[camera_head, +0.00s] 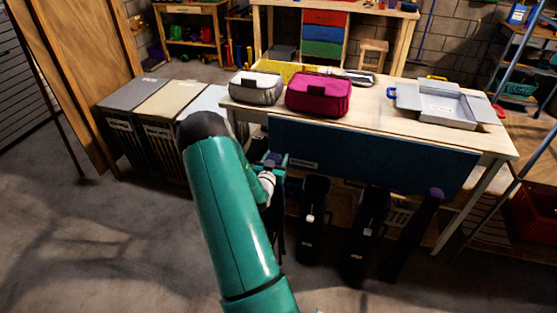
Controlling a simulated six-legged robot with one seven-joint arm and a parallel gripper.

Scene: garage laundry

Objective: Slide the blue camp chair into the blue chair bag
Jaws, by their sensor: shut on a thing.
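My gripper (272,163) is at the table's front left, partly hidden by my teal arm. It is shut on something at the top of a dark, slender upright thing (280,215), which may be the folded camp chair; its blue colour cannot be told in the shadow. To its right, two dark upright sleeve-like things (313,215) and (366,235) stand in front of the table, each with a small pale tag. They may be chair bags, but I cannot tell which is blue. A long dark purple-blue roll (412,235) leans farther right.
The wooden table (390,112) has a dark blue panel (370,158) along its front. On it are a grey pouch (256,88), a magenta pouch (318,95) and a grey metal tray (440,105). Lidded bins (160,105) stand left. The left foreground floor is clear.

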